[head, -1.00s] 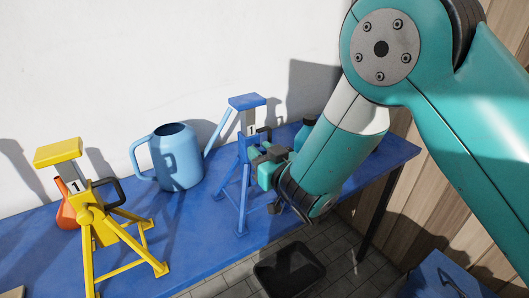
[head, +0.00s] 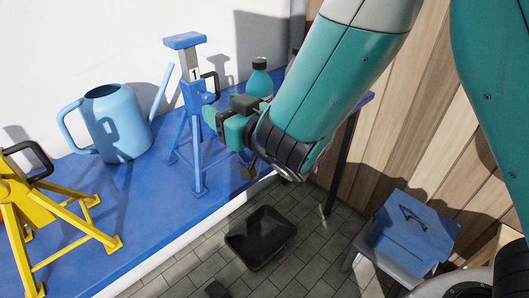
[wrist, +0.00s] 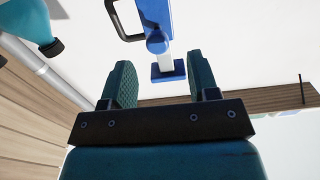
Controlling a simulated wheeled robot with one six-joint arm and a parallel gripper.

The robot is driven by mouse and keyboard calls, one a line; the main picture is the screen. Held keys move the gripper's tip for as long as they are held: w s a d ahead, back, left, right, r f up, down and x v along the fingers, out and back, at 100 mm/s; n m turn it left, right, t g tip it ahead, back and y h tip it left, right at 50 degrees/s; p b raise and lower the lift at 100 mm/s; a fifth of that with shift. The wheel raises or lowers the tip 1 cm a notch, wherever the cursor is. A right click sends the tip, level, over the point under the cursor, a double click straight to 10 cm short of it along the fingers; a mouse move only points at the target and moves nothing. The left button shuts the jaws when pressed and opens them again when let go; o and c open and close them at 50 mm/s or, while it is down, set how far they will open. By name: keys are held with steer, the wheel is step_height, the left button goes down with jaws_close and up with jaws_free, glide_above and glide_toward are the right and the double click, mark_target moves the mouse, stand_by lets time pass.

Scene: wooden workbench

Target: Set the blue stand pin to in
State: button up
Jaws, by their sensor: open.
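The blue stand (head: 197,150) is upright on the blue bench, with a grey post marked "1", a flat blue top and a black handle (head: 209,84). A round blue pin knob (head: 209,98) sticks out of its side, facing my gripper. The wrist view shows this pin (wrist: 157,42) end-on, beyond the fingertips and between their lines, with the stand's top (wrist: 168,72) lower in the picture. I cannot tell how far in the pin sits. My gripper (head: 213,122) is open and empty, just right of the stand; its two teal fingers (wrist: 160,82) look apart from the pin.
A light blue watering can (head: 115,125) stands left of the blue stand, its spout reaching toward it. A yellow stand (head: 55,215) is further left. A teal bottle (head: 259,80) is behind my gripper.

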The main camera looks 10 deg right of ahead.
steer(key=b+v, duration=1.1)
steer(key=b, duration=0.5)
steer(key=shift+s+d, duration=0.1)
steer(key=s+d+f+g+h, duration=0.1)
steer(key=s+f+g+h, duration=0.15)
steer(key=f, duration=0.25)
steer(key=s+d+f+g+h, duration=0.1)
steer(key=d+f+g, duration=0.1)
steer(key=f+g, duration=0.25)
steer(key=s+d+f+g+h, duration=0.1)
steer(key=s+d+f+g, duration=0.1)
steer(key=s+f+g, duration=0.3)
steer(key=s+d+g+h, duration=0.1)
steer(key=s+d+g, duration=0.2)
steer(key=s, duration=0.3)
step_height(320, 180, up, 18)
steer(key=p, duration=1.8)
steer(key=shift+s+a, duration=0.15)
steer(key=shift+s, duration=0.05)
